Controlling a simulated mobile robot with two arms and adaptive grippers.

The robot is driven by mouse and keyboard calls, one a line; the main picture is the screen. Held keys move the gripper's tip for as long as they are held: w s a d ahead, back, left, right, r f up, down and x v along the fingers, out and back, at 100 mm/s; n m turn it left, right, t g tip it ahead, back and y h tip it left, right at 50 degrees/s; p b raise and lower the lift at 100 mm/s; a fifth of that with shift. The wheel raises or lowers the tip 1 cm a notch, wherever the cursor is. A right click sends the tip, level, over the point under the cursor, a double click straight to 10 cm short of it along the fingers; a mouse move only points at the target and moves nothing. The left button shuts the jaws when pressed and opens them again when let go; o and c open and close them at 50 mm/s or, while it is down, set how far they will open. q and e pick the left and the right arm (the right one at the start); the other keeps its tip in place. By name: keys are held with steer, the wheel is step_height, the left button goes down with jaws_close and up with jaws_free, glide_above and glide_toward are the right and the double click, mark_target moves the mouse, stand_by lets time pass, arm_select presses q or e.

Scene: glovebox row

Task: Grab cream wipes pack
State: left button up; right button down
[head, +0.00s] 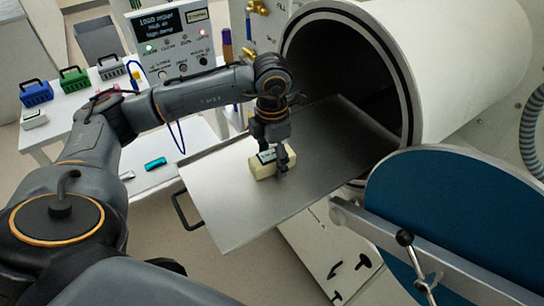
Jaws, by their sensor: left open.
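The cream wipes pack (260,170) lies on the metal sliding tray (225,208), left of the tray's middle. It is a small cream block with a dark label on top. My left gripper (275,165) points down right over the pack, with a dark finger in front of its right part. The gripper is open; the finger on the far side is partly hidden, and I cannot tell whether either touches the pack. My right gripper is not in view.
The tray sticks out of a round white chamber (440,60). Its blue round door (450,210) stands open at the right. A control box (172,40) and several coloured carriers (75,78) stand on a white table at the left.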

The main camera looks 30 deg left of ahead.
arm_select(q)
steer(key=c, duration=1.3)
steer(key=shift+r, duration=0.1)
steer(key=shift+c, duration=0.2)
